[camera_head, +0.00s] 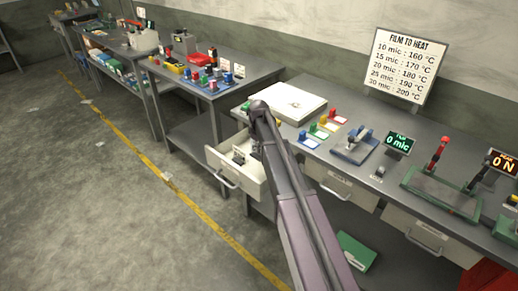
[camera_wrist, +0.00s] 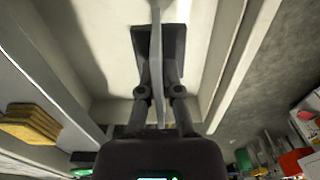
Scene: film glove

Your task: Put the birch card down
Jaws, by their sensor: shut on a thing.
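My gripper (camera_wrist: 158,78) is shut on a thin pale card, the birch card (camera_wrist: 156,18), which shows edge-on as a narrow strip between the two fingers. In the head view my gripper (camera_head: 246,153) is at the open drawer (camera_head: 222,163), mostly hidden by my arm. In the wrist view the pale drawer floor (camera_wrist: 95,45) lies behind the card and fingers. A dark patch lies around the fingertips; I cannot tell if it is pads or shadow. Whether the card touches the drawer floor is unclear.
A white box (camera_head: 290,101) stands on the bench above the drawer. Coloured pieces (camera_head: 323,127), a blue-grey device (camera_head: 354,146) and a green-based press (camera_head: 440,192) stand to the right. A green book (camera_head: 355,250) lies on the lower shelf.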

